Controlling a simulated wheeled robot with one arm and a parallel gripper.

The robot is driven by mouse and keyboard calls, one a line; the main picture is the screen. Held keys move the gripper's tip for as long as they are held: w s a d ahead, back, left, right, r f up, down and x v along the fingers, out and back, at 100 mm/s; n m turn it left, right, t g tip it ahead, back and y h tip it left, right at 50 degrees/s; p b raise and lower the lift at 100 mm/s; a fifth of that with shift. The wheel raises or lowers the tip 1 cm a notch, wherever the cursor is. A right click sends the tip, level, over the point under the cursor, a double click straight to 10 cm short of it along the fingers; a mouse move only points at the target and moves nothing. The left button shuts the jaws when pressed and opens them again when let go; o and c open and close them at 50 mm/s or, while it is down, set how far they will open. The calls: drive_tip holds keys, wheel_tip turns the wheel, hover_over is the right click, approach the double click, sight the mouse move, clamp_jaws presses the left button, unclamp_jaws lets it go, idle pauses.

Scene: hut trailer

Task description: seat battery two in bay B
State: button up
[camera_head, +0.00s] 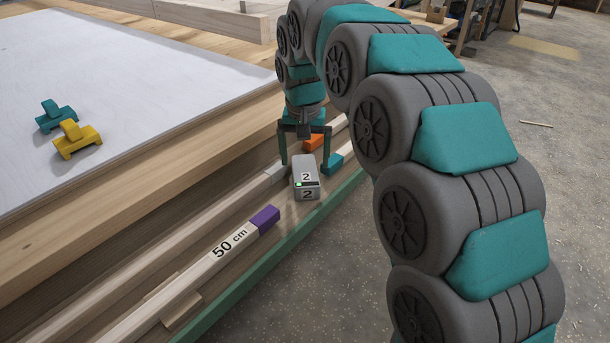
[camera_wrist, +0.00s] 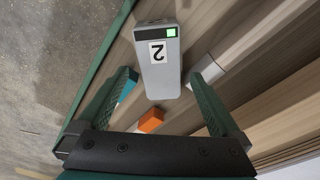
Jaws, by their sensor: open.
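Battery two (camera_head: 306,177) is a grey block with a white "2" label and a small green light. It rests among the wooden strips on the ledge along the bench's edge. It also shows in the wrist view (camera_wrist: 157,75), label facing the camera. My gripper (camera_head: 306,161) is open, fingers pointing down, just behind the battery in the head view. In the wrist view the fingers (camera_wrist: 165,78) stand apart on either side of the battery's near end, and the jaws hold nothing. I cannot make out bay B in either view.
A strip marked "50 cm" with a purple end (camera_head: 264,219) lies in front of the battery. An orange-ended piece (camera_head: 314,142) and a teal-ended piece (camera_head: 332,164) lie close by. A green rim (camera_head: 270,265) edges the ledge. Teal (camera_head: 56,117) and yellow (camera_head: 77,139) pieces sit on the white board.

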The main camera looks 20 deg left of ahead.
sight(305, 170)
drive_tip(key=f, duration=0.3)
drive_tip(key=shift+w+a+f, duration=0.1)
drive_tip(key=shift+w, duration=0.2)
clamp_jaws()
idle(0.5)
